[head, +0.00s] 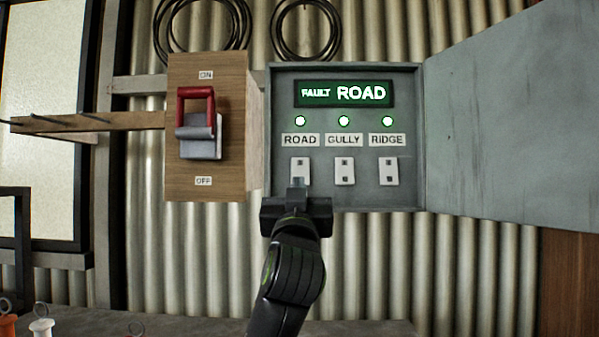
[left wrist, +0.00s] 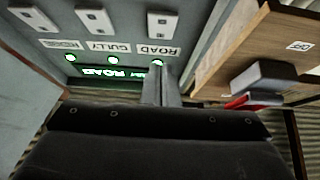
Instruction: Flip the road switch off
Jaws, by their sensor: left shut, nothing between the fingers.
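The road switch (head: 300,167) is a white rocker under the ROAD label, leftmost of three in an open grey panel box (head: 418,150). It also shows in the left wrist view (left wrist: 162,25), where the picture is upside down. My left gripper (head: 298,184) is shut and empty, its fingertips over the lower edge of the road switch in the head view. I cannot tell whether they touch it. The fingers also show in the left wrist view (left wrist: 161,75). The road lamp (head: 300,121) is lit green. My right gripper is not in view.
The gully switch (head: 345,171) and ridge switch (head: 388,171) sit close to the right. The display (head: 344,93) reads FAULT ROAD. A red-handled lever (head: 197,105) on a wooden board (head: 180,186) stands left. The box door (head: 515,120) hangs open right.

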